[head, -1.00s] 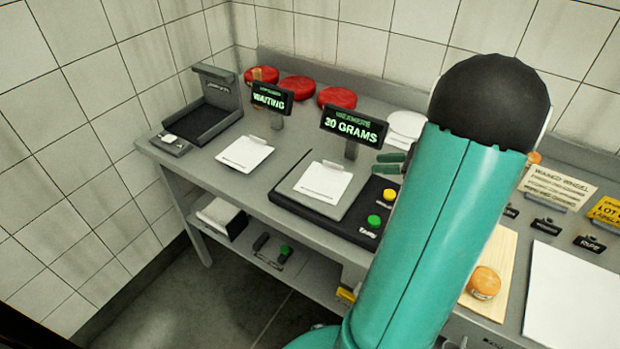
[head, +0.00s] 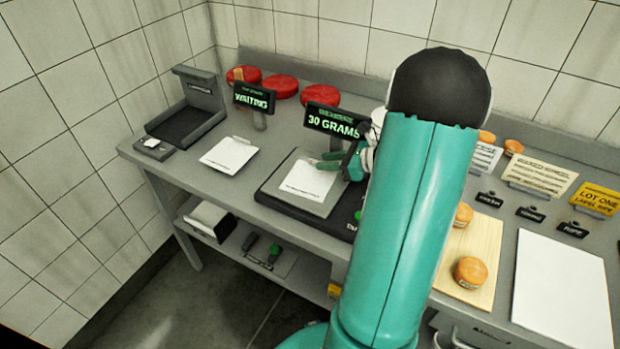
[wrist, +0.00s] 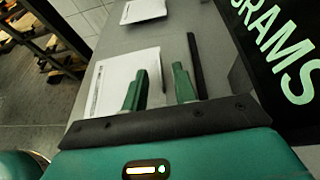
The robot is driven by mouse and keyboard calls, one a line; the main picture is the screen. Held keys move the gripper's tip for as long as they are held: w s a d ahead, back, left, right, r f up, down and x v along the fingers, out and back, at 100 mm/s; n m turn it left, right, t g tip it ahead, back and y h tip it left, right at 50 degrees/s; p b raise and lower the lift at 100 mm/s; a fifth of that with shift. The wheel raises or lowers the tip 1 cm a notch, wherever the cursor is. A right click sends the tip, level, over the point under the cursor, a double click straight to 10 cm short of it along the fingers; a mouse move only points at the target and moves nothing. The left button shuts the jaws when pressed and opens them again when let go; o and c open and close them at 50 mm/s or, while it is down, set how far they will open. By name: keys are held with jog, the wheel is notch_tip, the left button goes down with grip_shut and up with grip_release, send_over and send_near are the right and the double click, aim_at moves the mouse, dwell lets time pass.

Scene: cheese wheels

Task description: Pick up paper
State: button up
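A white sheet of paper (head: 307,186) lies on the grey plate of the black scale (head: 285,203), below the sign reading 30 GRAMS. It also shows in the wrist view (wrist: 112,80). Another white sheet (head: 228,154) lies on the bench to the left; it is partly seen at the top of the wrist view (wrist: 143,10). My gripper (head: 321,161) has green fingers over the right rear part of the scale paper. In the wrist view my gripper (wrist: 159,84) has its fingertips apart and nothing visible between them. I cannot tell whether they touch the paper.
The 30 GRAMS sign (head: 334,121) stands close behind my gripper. A WAITING sign (head: 254,98), red wheels (head: 321,95) and a black tray device (head: 187,122) stand to the left. Orange cheeses (head: 470,272) sit on a wooden board at right, beside a large white sheet (head: 563,290).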

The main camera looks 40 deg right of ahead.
jog(key=shift+w+a+f, duration=0.25)
jog(key=shift+w+f, duration=0.05)
jog(key=shift+w, duration=0.3)
jog(key=shift+c, duration=0.5)
grip_shut()
jog(key=shift+r, duration=0.2)
